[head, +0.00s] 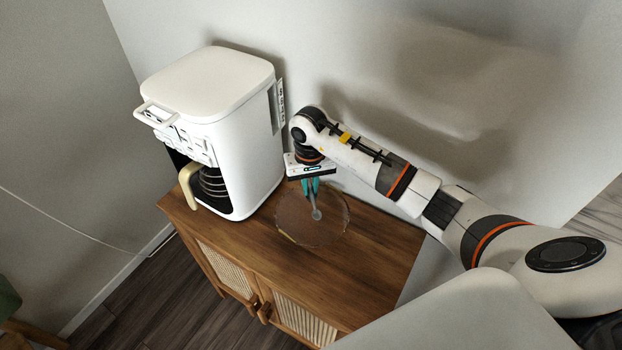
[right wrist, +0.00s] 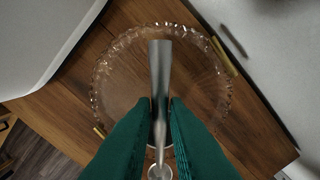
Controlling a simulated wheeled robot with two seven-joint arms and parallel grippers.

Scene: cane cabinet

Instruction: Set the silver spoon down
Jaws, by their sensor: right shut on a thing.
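The silver spoon (head: 317,214) is held by my right gripper (head: 311,190) over the clear round glass plate (head: 333,232) on the cabinet top. In the right wrist view, the teal fingers of the right gripper (right wrist: 160,108) are shut on the spoon (right wrist: 160,70). Its long handle lies toward the top of the picture and its rounded end at the bottom edge, partly hidden between the fingers. The plate's scalloped rim (right wrist: 97,75) circles beneath. I cannot tell whether the spoon touches the plate. My left gripper is not in view.
A white coffee maker (head: 210,95) with a cream-handled pot stands on the cabinet (head: 375,265), left of the plate. Thin yellowish pieces (right wrist: 222,52) show at the plate's rim. The wall is close behind. Bare wood lies right and front of the plate.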

